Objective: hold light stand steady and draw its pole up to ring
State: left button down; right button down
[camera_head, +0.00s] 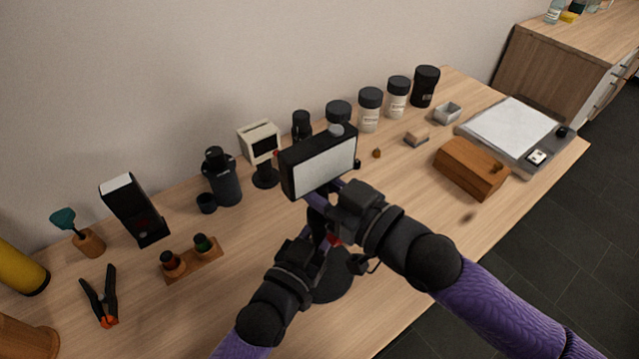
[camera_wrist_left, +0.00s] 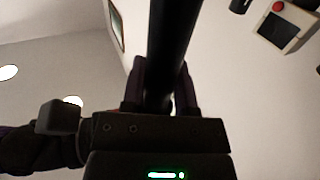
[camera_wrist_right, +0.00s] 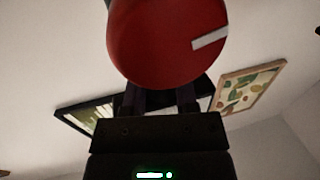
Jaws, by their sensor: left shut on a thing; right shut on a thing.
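The light stand has a white-faced lamp panel (camera_head: 321,166) in a black housing on top and a round black base (camera_head: 335,284) on the table. Its black pole (camera_wrist_left: 172,40) runs between the fingers of my left gripper (camera_head: 317,236), which is shut on it low on the stand. My right gripper (camera_head: 328,194) is shut at the upper part of the stand, just below the lamp panel. In the right wrist view a large red round part (camera_wrist_right: 165,40) with a white mark covers what its fingers grip. I cannot make out the ring on the pole.
Several jars (camera_head: 370,108) and a small cream monitor-like box (camera_head: 262,143) stand behind the lamp. A wooden block (camera_head: 470,168) and a grey board (camera_head: 512,122) lie at right.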

aim_at(329, 148)
dwell(0.8)
notch_tip(329, 148, up, 8)
jog(key=shift+r, duration=0.1)
dwell(0.3)
jog(key=shift+c, duration=2)
grip_release()
jog(key=v, duration=0.7)
jog(key=shift+s+d, duration=0.2)
pick_arm(q)
jog(key=shift+c, duration=1.5)
grip_release()
